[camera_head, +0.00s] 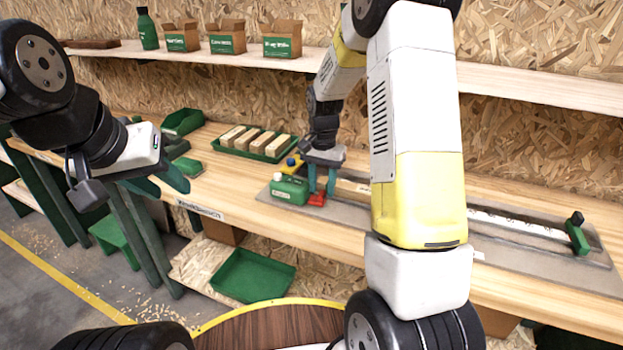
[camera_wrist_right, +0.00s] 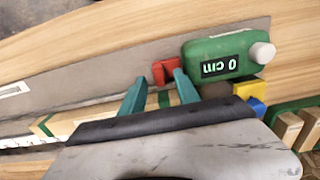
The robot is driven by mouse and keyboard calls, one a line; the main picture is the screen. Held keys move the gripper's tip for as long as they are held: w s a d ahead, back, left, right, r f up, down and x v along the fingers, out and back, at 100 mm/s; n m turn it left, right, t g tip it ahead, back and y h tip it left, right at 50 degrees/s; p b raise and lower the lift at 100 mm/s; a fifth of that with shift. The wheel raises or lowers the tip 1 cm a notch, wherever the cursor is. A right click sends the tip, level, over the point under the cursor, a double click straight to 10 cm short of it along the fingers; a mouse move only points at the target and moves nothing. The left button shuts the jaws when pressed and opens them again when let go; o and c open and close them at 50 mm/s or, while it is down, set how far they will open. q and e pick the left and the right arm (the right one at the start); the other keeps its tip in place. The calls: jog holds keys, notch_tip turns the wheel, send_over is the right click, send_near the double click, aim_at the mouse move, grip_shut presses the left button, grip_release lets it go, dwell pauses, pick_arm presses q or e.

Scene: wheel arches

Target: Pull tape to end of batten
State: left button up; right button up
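The green tape measure (camera_head: 290,188) lies on a grey board on the bench; its display reads "0 cm" in the wrist view (camera_wrist_right: 220,56). A red tab (camera_head: 317,199) sits beside it. My right gripper (camera_head: 322,190) points down at the tab. In the wrist view its teal fingers stand apart, with the red tab (camera_wrist_right: 166,72) between their tips and a gap at the left finger. The wooden batten (camera_wrist_right: 85,118) lies partly under this gripper; my right arm hides much of it in the head view. My left gripper (camera_head: 165,184) is open and empty, left of the bench work.
A grey board (camera_head: 490,242) carries a marked white strip (camera_head: 515,224) and a green end piece with a black knob (camera_head: 577,236). A green tray (camera_head: 240,149) of wood blocks stands behind. A yellow and blue piece (camera_head: 292,162) is close to my right gripper. Shelf boxes (camera_head: 228,38) are above.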

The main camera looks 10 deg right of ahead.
jog(key=shift+f, duration=0.8)
grip_shut()
dwell(0.9)
